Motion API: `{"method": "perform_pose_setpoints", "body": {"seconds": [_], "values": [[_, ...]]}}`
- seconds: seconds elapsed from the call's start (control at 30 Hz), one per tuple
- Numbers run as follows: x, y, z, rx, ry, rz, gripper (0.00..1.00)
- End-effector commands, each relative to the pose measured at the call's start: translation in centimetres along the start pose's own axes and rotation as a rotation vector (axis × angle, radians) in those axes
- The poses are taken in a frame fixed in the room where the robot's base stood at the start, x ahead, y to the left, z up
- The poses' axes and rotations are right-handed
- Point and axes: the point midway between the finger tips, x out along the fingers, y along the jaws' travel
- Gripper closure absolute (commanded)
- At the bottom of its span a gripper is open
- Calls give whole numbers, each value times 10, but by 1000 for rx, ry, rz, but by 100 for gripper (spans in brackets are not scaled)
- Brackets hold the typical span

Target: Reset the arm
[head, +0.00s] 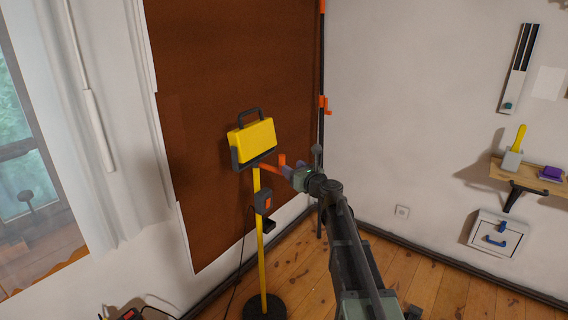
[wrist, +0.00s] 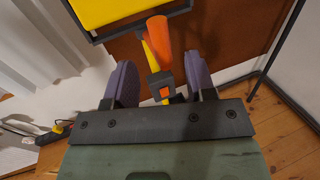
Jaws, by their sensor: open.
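My gripper (head: 287,171) is at the end of my arm, which reaches up from the lower right in the head view. It is beside the yellow work lamp (head: 254,140), just right of and below the lamp head. In the wrist view my gripper (wrist: 161,78) shows two purple fingers spread apart with nothing clamped between them. An orange handle (wrist: 160,40) shows just beyond the fingers, with the yellow pole (head: 257,230) behind it. The handle's full shape and any contact with the fingers cannot be told.
A brown sheet (head: 205,90) hangs behind the lamp. A dark upright pole with orange clamps (head: 323,103) stands at its right edge. A wooden shelf (head: 535,178) and a white wall box (head: 495,236) are on the right wall. A curtained window is at left.

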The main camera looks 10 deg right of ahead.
Motion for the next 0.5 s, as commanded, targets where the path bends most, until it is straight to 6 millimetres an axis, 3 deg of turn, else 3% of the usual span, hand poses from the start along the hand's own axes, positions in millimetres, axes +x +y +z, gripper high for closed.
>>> {"method": "perform_pose_setpoints", "body": {"seconds": [0.03, 0.13, 0.4, 0.5], "values": [[-13, 1, 0, 0, 0, -2, 49], [-22, 1, 0, 0, 0, 0, 49], [-22, 0, 0, -1, 0, 1, 49], [-22, 3, 0, -80, 0, 17, 49]]}}
